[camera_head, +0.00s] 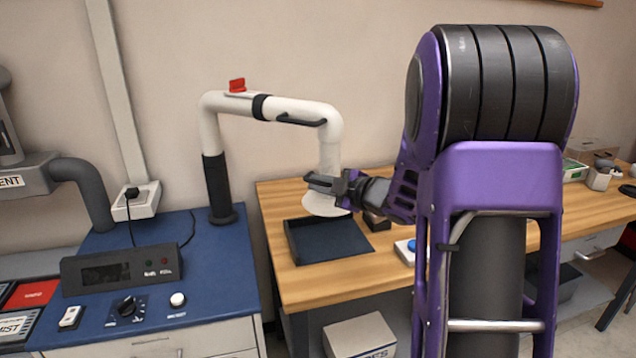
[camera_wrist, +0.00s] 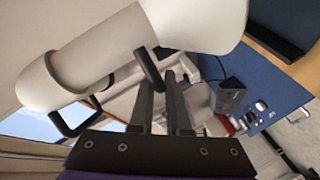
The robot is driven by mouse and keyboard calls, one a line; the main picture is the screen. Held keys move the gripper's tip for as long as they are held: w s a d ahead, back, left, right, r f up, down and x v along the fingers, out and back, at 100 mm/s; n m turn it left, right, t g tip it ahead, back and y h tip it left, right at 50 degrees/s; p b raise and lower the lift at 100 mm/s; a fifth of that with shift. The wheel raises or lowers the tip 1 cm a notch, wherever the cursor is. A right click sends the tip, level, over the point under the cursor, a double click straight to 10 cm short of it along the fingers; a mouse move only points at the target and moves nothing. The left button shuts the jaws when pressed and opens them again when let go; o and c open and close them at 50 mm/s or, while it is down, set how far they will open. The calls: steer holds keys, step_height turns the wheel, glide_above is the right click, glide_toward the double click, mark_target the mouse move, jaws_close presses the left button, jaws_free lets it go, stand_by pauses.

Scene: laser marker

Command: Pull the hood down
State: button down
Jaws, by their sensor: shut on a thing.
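The hood (camera_head: 322,206) is a white flared mouth at the end of a white bent extraction arm (camera_head: 293,107), which rises from a dark post. It hangs just above a dark square tray (camera_head: 340,245) on the wooden bench. My gripper (camera_head: 338,187) is at the right side of the hood, around its neck height. In the wrist view, a black curved handle (camera_wrist: 148,68) stands out from the white hood (camera_wrist: 195,22). My gripper's fingers (camera_wrist: 162,82) are shut on this handle. Part of the grip is hidden in the head view.
A blue-topped cabinet (camera_head: 228,260) at left carries a dark control box (camera_head: 122,270), a knob and switches. A white box (camera_head: 360,338) stands below.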

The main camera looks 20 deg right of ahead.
steer(key=shift+r, duration=0.1)
steer(key=c, duration=0.9)
jaws_free()
steer(key=shift+s, duration=0.1)
steer(key=p+v, duration=0.1)
steer(key=v, duration=1.6)
steer(key=shift+s+d, duration=0.1)
